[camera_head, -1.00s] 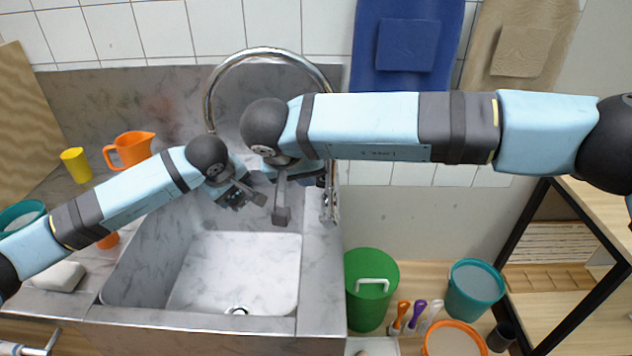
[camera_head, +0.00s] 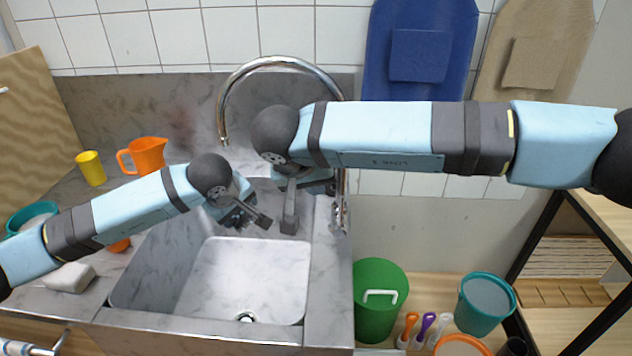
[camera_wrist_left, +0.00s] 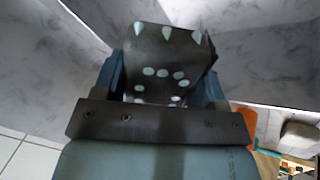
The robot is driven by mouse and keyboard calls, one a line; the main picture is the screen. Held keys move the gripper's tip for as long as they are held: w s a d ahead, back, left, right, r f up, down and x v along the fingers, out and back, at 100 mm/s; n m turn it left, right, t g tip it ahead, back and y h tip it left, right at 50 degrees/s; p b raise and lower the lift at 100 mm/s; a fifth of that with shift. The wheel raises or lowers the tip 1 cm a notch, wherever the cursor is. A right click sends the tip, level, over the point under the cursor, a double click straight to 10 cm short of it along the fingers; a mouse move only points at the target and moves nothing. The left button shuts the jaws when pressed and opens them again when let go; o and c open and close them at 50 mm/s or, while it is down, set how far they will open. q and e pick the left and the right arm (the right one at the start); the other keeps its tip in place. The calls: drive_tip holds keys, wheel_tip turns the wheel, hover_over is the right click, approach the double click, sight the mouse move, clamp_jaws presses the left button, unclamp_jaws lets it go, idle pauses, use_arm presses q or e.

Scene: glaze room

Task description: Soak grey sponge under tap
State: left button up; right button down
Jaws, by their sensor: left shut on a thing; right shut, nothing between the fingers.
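My left gripper (camera_head: 243,216) is over the sink basin (camera_head: 250,270), below the level of the spout end. It is shut on the grey sponge, a dark block with pale spots (camera_wrist_left: 165,60) in the left wrist view; in the head view the sponge is mostly hidden at the fingers. The chrome tap (camera_head: 275,62) arches over the back of the sink, its spout end behind and above my left wrist. I see no water running. My right gripper (camera_head: 291,222) is shut and empty, pointing down just right of the left gripper and left of the tap's upright.
An orange jug (camera_head: 148,155), a yellow cup (camera_head: 90,168) and a pale block (camera_head: 70,278) stand left of the sink. A green bucket (camera_head: 380,310) and a teal bucket (camera_head: 484,305) are at lower right. The two grippers are close together.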

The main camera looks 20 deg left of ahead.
sight(233, 221)
use_arm(q)
drive_tip(key=shift+s+d, duration=0.2)
drive_tip(key=shift+s, duration=0.75)
drive_tip(key=shift+s+d, duration=0.15)
drive_tip(key=shift+s, duration=0.75)
drive_tip(key=shift+s+r, duration=0.1)
drive_tip(key=shift+r, duration=0.05)
drive_tip(key=s+r, duration=0.3)
drive_tip(key=s, duration=0.1)
drive_tip(key=shift+s+d+r, duration=0.4)
drive_tip(key=shift+d, duration=0.05)
idle(1.0)
